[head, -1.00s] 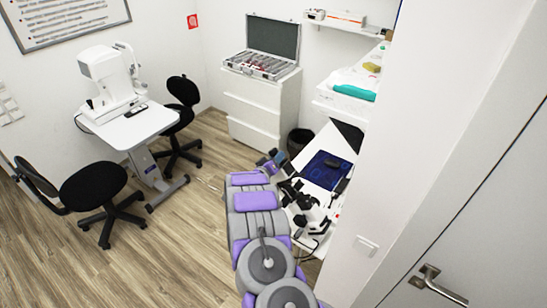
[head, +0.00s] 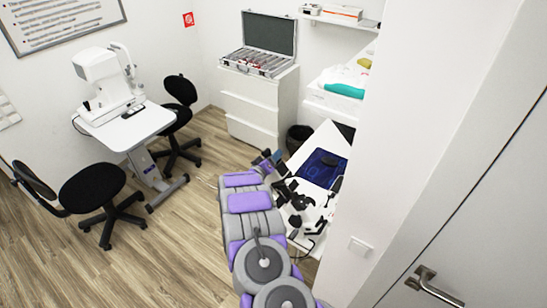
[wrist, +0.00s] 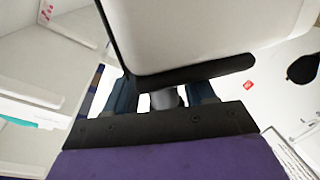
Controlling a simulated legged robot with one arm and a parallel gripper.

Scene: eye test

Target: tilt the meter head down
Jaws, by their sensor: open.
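A white and black tabletop instrument (head: 303,208), which looks like the meter, stands on the desk at the right, beside my arm. My arm partly covers it, and its head cannot be made out clearly. My gripper (head: 267,160) is just left of the desk and has dark blue fingers. In the wrist view my gripper (wrist: 163,95) is open, with a finger on each side of a small grey rounded part (wrist: 166,99). A large white body with a black lower edge (wrist: 205,38) looms close above the fingers. Contact cannot be told.
A dark blue pad (head: 322,168) lies on the white desk (head: 322,138). A door and wall edge (head: 385,160) close off the right. A white drawer unit (head: 258,110) carries an open lens case.

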